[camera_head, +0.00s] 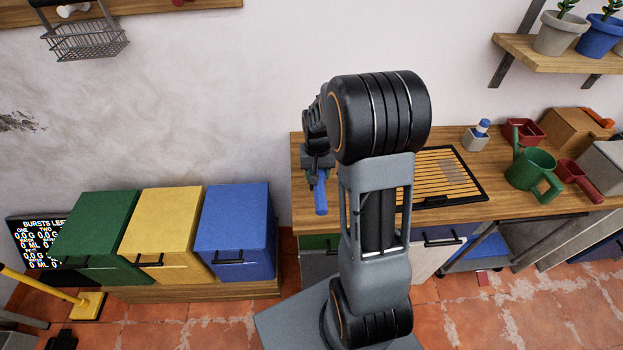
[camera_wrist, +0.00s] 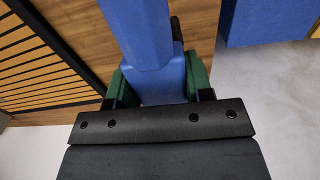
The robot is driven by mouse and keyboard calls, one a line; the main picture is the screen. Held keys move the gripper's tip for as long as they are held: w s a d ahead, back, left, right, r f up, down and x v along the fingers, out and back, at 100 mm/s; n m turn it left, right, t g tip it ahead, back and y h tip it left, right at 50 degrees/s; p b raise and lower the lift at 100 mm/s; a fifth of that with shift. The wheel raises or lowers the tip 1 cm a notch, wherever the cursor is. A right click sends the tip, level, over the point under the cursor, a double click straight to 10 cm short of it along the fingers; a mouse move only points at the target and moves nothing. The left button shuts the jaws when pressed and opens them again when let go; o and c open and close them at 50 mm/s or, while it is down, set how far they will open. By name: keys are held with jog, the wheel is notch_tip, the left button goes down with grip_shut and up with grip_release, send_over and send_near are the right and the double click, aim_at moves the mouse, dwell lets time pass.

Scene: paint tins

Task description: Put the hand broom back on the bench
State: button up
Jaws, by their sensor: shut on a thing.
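The hand broom shows as a blue handle (camera_head: 320,195) hanging below my gripper (camera_head: 318,168) in the head view. In the wrist view, the blue broom (camera_wrist: 145,40) runs up from between the green-padded fingers of my gripper (camera_wrist: 158,82), which is shut on it. Its bristles are not clearly seen. The wooden bench (camera_head: 490,200) stands against the wall at right, and its wooden top (camera_wrist: 85,25) shows behind the broom in the wrist view. The broom is in front of the bench's left end; I cannot tell whether it touches the top.
A slatted grille (camera_head: 440,177) is set in the bench top. Green (camera_head: 95,235), yellow (camera_head: 165,230) and blue (camera_head: 236,228) bins stand left of the bench.

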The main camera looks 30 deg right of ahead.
jog(key=shift+w+a+f, duration=0.3)
jog(key=shift+w+f, duration=0.1)
jog(key=shift+f, duration=0.25)
jog(key=f, duration=0.3)
jog(key=shift+w+a, duration=0.25)
jog(key=shift+w, duration=0.1)
jog(key=shift+f, duration=0.25)
jog(key=shift+f, duration=0.2)
jog(key=o, duration=1)
jog(key=shift+o, duration=0.2)
